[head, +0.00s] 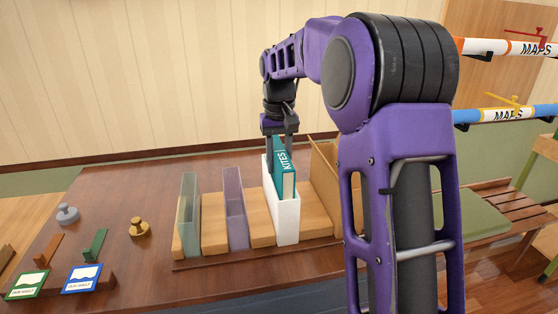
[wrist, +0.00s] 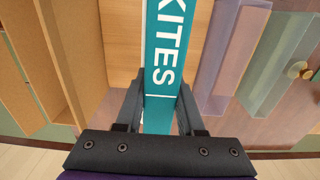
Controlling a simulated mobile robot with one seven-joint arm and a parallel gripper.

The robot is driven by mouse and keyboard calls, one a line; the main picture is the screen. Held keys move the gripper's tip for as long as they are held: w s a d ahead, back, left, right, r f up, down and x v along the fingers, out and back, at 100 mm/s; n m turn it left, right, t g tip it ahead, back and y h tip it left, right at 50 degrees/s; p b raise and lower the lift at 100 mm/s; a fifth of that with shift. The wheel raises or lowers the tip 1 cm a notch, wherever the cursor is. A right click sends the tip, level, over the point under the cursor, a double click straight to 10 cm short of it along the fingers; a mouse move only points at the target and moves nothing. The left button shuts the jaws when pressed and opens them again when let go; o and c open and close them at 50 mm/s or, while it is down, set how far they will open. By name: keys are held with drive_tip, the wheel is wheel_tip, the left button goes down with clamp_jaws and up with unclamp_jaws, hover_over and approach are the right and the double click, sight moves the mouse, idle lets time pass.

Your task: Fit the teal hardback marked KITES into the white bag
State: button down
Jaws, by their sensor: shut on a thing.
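The teal hardback marked KITES (head: 284,168) stands upright with its lower part inside the white bag (head: 287,222), its upper part showing above the rim. The bag stands in a wooden rack on the table. My gripper (head: 280,150) is above the bag, shut on the book near its top. In the wrist view the book's teal spine (wrist: 163,65) with white letters runs between the two fingers (wrist: 160,100). The bag does not show clearly in the wrist view, and the book's lower end is hidden in the head view.
The wooden rack (head: 214,228) also holds a clear greenish sleeve (head: 190,215), a purple one (head: 236,208) and a brown one (head: 325,170) at right. Weights (head: 67,214), (head: 139,227) and small stands lie at left. The table's left back is clear.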

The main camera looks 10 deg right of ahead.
drive_tip(key=shift+f, duration=0.35)
drive_tip(key=shift+c, duration=2.2)
unclamp_jaws()
wheel_tip(320, 180, up, 18)
drive_tip(key=p, duration=0.3)
drive_tip(key=shift+f+p, duration=0.25)
drive_tip(key=shift+p, duration=0.15)
